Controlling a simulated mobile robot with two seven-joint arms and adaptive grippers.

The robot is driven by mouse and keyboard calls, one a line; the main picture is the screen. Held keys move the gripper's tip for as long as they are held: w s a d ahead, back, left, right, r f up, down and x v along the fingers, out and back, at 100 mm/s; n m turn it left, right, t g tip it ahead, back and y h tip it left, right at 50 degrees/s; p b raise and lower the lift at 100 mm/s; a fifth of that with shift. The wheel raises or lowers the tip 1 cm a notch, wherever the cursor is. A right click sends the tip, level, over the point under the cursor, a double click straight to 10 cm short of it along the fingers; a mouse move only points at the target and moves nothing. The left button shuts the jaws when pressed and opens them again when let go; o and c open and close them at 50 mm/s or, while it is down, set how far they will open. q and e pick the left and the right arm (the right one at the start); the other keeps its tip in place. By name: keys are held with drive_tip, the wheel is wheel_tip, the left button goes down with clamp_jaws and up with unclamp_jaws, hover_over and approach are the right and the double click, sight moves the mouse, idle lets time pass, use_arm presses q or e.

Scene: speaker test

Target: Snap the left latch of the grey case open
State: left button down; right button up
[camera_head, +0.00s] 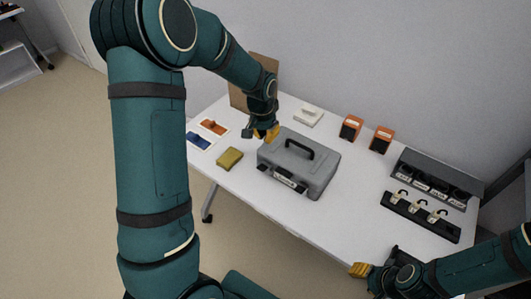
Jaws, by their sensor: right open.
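The grey case (323,161) stands shut on the white table, with a black handle (300,149) on its lid. Its front side faces the near table edge and carries small dark and pale fittings (290,182). They are too small to tell which is the left latch or how it stands. My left gripper (267,133), with yellow fingertips, is at the case's far left corner, above or beside it. Whether it touches the case or is open I cannot tell. My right gripper (362,270) is open and empty at the near table edge, well away from the case.
On the white table (345,215), a yellow block (229,159) lies left of the case. Orange and blue items on white cards (214,127) lie further left. Two orange-black boxes (351,127) and a white object (309,115) are behind. Dark racks (419,217) stand right.

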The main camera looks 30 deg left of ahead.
sight(266, 166)
use_arm(q)
wheel_tip(266, 166, down, 12)
drive_tip(key=shift+w+f+b, duration=0.1)
drive_tip(key=shift+f+b, duration=0.15)
drive_tip(key=shift+b, duration=0.6)
drive_tip(key=shift+f, duration=0.45)
use_arm(e)
drive_tip(key=shift+s+a+f, duration=0.1)
drive_tip(key=shift+s+f, duration=0.05)
drive_tip(key=shift+f, duration=0.35)
drive_tip(key=shift+s+f, duration=0.15)
drive_tip(key=shift+f, duration=0.3)
drive_tip(key=shift+s+f, duration=0.1)
